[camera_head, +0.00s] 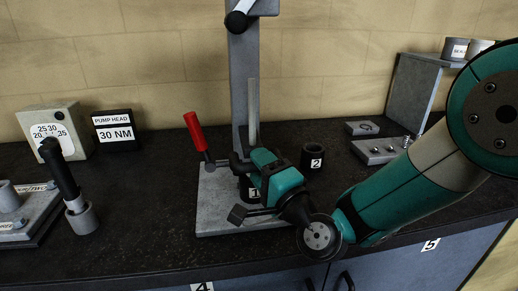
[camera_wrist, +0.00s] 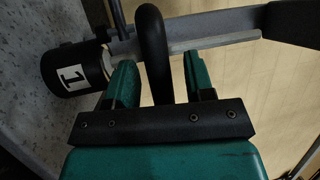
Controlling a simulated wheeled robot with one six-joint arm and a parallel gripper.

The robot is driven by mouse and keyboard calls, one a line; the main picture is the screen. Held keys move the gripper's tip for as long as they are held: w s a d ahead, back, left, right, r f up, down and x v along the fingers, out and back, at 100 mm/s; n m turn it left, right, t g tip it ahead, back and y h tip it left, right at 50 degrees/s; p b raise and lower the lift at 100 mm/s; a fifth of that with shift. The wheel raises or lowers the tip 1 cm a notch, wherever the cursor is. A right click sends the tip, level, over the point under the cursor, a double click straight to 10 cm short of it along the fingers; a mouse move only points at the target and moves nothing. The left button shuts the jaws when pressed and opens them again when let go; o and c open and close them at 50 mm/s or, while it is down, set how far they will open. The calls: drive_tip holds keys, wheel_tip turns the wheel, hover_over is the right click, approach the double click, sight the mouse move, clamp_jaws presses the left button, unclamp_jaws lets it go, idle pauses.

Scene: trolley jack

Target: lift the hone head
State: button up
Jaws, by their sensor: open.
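A black cylinder labelled 1 (camera_head: 254,193) stands on a grey plate behind my gripper in the head view. It also shows at the left of the wrist view (camera_wrist: 75,72). A thick, curved black handle (camera_wrist: 154,45) passes between my two teal fingers in the wrist view. My gripper (camera_wrist: 158,80) is open around this handle, with a gap beside it on the right. I cannot tell for sure which of these parts is the hone head. My gripper (camera_head: 262,176) hides part of the cylinder in the head view.
A red-handled clamp (camera_head: 196,133) and a grey upright column (camera_head: 243,75) stand close by. A second black cylinder, labelled 2 (camera_head: 313,157), is to the right. A 30 NM sign (camera_head: 115,129) and a dial box (camera_head: 52,130) are at left.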

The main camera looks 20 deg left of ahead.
drive_tip(key=shift+w+a, duration=0.15)
drive_tip(key=shift+a, duration=0.1)
clamp_jaws()
wheel_tip(320, 180, up, 13)
drive_tip(key=p, duration=1.2)
drive_tip(key=shift+w, duration=0.1)
unclamp_jaws()
drive_tip(key=shift+r, duration=0.1)
drive_tip(key=shift+f, duration=0.2)
